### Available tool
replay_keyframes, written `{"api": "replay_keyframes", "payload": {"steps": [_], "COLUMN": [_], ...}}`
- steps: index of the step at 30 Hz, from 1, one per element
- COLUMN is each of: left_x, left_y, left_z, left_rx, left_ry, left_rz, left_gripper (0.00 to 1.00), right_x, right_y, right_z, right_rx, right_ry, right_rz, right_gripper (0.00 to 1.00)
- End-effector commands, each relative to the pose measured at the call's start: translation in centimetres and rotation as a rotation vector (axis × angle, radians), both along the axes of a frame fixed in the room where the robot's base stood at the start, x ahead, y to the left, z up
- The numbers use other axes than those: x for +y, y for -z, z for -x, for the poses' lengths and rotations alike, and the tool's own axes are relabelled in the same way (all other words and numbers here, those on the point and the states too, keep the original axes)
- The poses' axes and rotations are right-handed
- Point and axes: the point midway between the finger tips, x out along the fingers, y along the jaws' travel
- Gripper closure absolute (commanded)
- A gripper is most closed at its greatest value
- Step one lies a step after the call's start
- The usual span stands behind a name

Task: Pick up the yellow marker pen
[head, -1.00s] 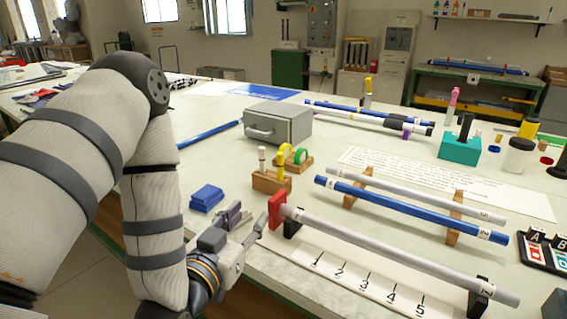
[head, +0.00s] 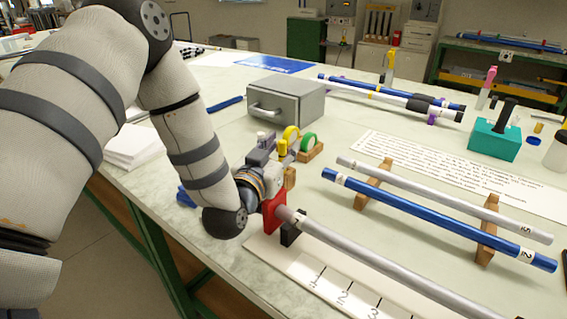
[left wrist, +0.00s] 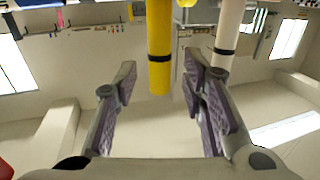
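The yellow marker pen (head: 283,147) stands in a wooden holder (head: 290,179), mostly hidden by my left gripper in the head view. In the left wrist view the yellow pen (left wrist: 159,45), with a black band, lies between the two spread fingers, with a visible gap on both sides. My left gripper (left wrist: 160,100) is open and holds nothing; in the head view (head: 273,153) it is at the holder. A white pen (left wrist: 227,30) with a black band stands beside the yellow one, close to the finger on the right. My right gripper is not in view.
A grey drawer box (head: 285,103) stands behind. Blue (head: 430,215) and grey rods rest on wooden supports to the right.

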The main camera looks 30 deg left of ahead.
Motion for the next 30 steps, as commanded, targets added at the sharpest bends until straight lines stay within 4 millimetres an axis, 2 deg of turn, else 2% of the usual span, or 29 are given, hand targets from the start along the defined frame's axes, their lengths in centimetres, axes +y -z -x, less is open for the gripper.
{"api": "replay_keyframes", "payload": {"steps": [7,8,12,13,23,26,30], "left_x": [0.1,0.1,0.1,0.1,0.1,0.1,0.1], "left_y": [-0.1,-0.1,-0.1,-0.1,-0.3,-2.2,-6.5], "left_z": [-0.6,-0.6,-0.6,-0.6,-0.5,-0.6,-0.5], "left_rx": [0.000,0.000,0.000,0.000,-0.001,-0.010,-0.019], "left_ry": [0.000,0.000,0.000,0.000,0.000,0.000,0.000], "left_rz": [0.001,0.001,0.001,0.001,0.001,0.000,0.000], "left_gripper": [0.62,0.64,0.96,1.00,1.00,1.00,1.00], "right_x": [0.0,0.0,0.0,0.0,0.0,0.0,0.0], "right_y": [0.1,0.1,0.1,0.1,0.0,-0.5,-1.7], "right_z": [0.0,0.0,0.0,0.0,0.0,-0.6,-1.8], "right_rx": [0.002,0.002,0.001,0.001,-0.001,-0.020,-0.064], "right_ry": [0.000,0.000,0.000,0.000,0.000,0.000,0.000], "right_rz": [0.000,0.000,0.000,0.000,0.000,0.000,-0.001], "right_gripper": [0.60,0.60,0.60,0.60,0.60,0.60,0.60]}}
